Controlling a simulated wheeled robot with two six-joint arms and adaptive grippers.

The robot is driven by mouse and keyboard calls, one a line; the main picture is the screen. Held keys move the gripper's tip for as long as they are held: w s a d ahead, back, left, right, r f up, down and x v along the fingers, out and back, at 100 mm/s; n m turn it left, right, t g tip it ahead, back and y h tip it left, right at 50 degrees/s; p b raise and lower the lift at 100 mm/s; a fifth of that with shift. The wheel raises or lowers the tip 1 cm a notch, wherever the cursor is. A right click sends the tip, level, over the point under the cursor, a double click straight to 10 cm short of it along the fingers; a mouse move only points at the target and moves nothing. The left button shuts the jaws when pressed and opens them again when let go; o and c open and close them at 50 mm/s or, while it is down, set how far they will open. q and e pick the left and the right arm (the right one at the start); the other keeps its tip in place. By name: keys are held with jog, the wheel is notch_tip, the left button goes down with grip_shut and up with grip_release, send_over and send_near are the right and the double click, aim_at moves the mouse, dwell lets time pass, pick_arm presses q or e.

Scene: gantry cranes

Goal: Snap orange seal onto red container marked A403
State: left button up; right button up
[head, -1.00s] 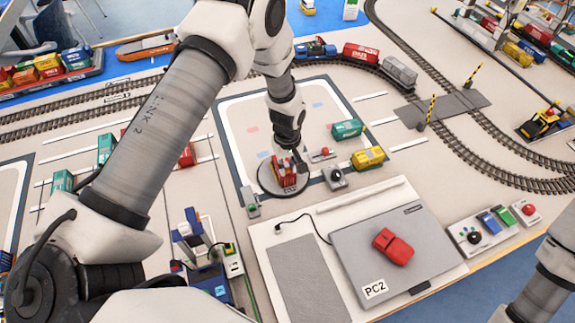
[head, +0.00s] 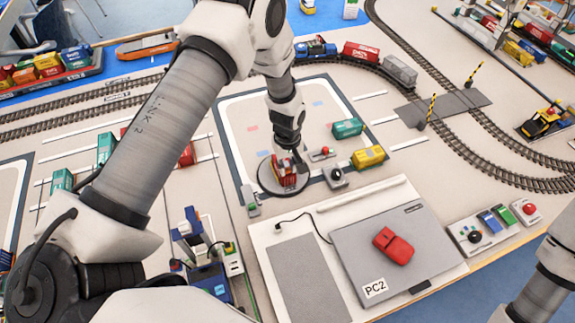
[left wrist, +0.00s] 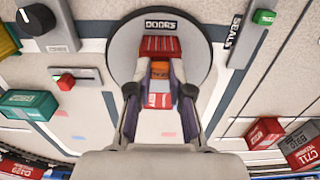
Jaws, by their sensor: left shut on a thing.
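A red container (head: 284,178) stands on a round grey turntable (left wrist: 198,60) marked DOORS. Its ribbed red end (left wrist: 160,46) points toward the DOORS label in the left wrist view. Its marking is too small to read. My left gripper (left wrist: 160,70) is right over the container, with one finger on each side. It is shut on a small orange piece, the orange seal (left wrist: 160,71), against or just above the container; I cannot tell whether they touch. In the head view the left gripper (head: 298,163) partly hides the container. My right gripper is out of view.
A SEALS strip (left wrist: 240,40) with a green block lies beside the turntable. A red-knobbed slider (head: 322,153), a black knob (head: 336,176), and green (head: 347,128) and yellow (head: 368,157) containers are close by. A laptop (head: 370,265) lies in front. Rails curve behind.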

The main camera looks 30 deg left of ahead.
pick_arm(q)
jog(key=shift+f, duration=0.15)
jog(key=o, duration=0.8)
jog(key=o, duration=0.5)
jog(key=shift+r+p, duration=2.6)
jog(key=shift+r, duration=1)
jog(key=shift+f, duration=0.15)
